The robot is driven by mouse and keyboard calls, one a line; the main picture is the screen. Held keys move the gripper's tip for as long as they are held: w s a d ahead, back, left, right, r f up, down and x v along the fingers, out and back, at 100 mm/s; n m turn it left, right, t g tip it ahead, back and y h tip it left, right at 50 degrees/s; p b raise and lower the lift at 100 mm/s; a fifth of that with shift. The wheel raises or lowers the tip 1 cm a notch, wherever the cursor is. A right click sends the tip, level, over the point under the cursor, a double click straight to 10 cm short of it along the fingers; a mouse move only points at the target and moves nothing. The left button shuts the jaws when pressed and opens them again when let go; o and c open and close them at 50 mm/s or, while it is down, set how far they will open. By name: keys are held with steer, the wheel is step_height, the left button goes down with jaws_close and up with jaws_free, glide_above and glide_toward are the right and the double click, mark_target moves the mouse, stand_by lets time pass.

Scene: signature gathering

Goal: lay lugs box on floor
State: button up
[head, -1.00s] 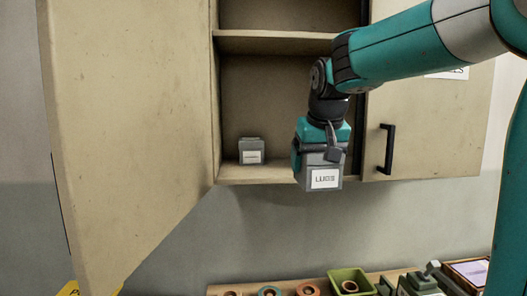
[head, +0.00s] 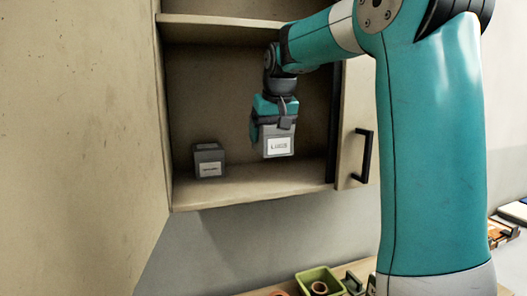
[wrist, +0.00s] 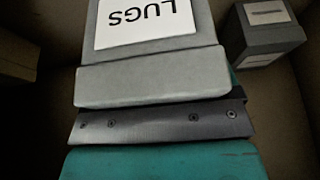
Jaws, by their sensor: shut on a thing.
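The lugs box (head: 279,144) is a small grey box with a white label reading LUGS. My gripper (head: 276,122) is shut on it from above and holds it in front of the open cabinet's lower compartment, higher than the shelf board. In the wrist view the lugs box (wrist: 150,75) fills the upper middle, its label upside down, close against the gripper. The fingertips are mostly hidden by the box. The floor is not visible in any view.
A second grey labelled box (head: 209,161) stands on the cabinet shelf (head: 250,190) to the left; it also shows in the wrist view (wrist: 265,30). The open cabinet door (head: 80,130) fills the left. Below is a bench with a green bin (head: 320,281).

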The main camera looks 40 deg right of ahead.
steer(key=b+x, duration=0.2)
steer(key=x, duration=0.1)
steer(key=shift+r, duration=0.1)
steer(key=shift+s+b, duration=0.25)
steer(key=shift+b, duration=0.2)
steer(key=shift+w+f, duration=0.2)
steer(key=shift+f, duration=0.4)
step_height(320, 180, down, 3)
steer(key=b, duration=0.3)
steer(key=shift+f+b, duration=0.2)
steer(key=shift+b, duration=0.1)
steer(key=shift+w+r, duration=0.1)
steer(key=shift+w, duration=0.05)
